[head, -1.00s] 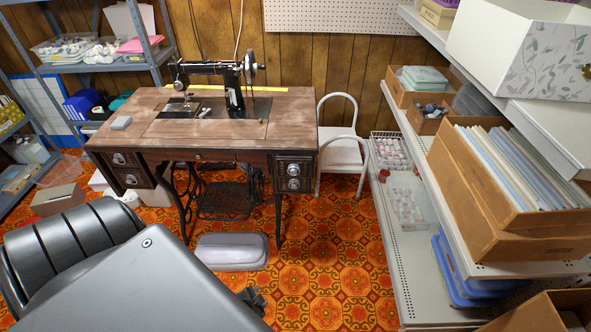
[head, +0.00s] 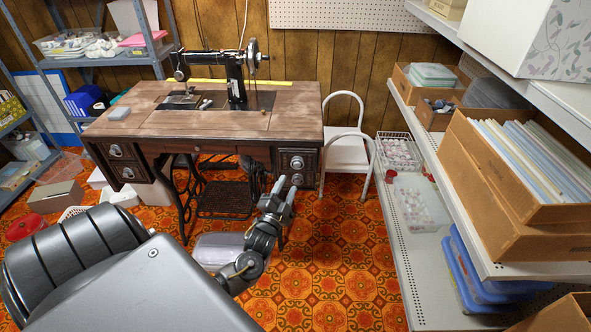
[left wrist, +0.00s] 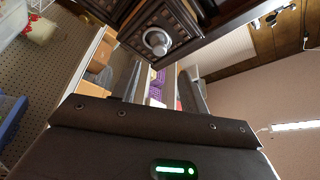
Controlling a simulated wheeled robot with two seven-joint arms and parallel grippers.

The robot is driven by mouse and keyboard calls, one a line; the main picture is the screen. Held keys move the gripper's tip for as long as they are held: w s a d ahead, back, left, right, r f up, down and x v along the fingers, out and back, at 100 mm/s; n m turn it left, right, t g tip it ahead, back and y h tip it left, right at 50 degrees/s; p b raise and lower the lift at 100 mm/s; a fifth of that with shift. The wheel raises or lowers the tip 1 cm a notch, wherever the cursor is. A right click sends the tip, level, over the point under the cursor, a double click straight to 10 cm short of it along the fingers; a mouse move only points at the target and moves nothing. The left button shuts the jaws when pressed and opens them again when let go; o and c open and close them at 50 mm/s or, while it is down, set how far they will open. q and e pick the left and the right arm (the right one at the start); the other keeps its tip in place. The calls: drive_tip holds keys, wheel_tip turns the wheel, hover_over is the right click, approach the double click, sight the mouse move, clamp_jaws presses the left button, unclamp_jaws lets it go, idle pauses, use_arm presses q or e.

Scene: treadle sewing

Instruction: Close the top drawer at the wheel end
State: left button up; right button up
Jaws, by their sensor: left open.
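The treadle sewing table (head: 215,125) has two dark drawers at its right end, below the machine's handwheel (head: 253,52). The top drawer (head: 297,161) there has a round metal pull; how far it stands out is hard to tell in the head view. In the left wrist view a carved drawer front with a ring pull (left wrist: 157,40) is close, at upper middle, and seems to jut from the cabinet. My left gripper (head: 283,190) is open and empty, just in front of and below the right-end drawers. Its two fingers (left wrist: 162,90) show spread apart in the wrist view. My right gripper is out of view.
A white step chair (head: 345,155) stands right of the table. A metal shelf (head: 420,260) with boxes and bins runs along the right. A grey-lidded bin (head: 215,250) lies on the floor, partly behind my arm.

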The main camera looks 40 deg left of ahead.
sight(296, 166)
use_arm(q)
drive_tip(key=x, duration=0.8)
drive_tip(key=shift+w, duration=0.2)
clamp_jaws()
drive_tip(key=shift+a, duration=0.1)
